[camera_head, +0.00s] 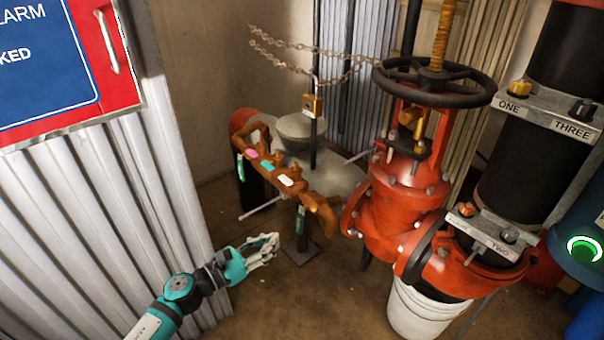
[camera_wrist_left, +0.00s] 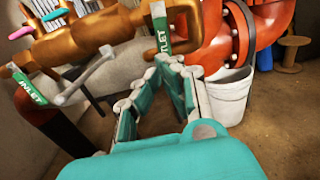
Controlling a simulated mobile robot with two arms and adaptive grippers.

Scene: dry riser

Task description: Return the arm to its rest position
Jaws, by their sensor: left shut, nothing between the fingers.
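My left gripper (camera_head: 262,247) is at the lower middle of the head view, on a teal and white arm that comes in from the bottom left. It is shut and empty. It is in front of the corrugated metal wall and apart from the brass inlet manifold (camera_head: 318,205). My right gripper is not in view.
A red gate valve (camera_head: 405,190) with a black handwheel (camera_head: 435,80) stands at centre right, above a white bucket (camera_head: 420,308). A padlock (camera_head: 312,104) and chain hang behind the manifold. A red cabinet door (camera_head: 110,60) is at upper left. Brown floor (camera_head: 330,290) is open between.

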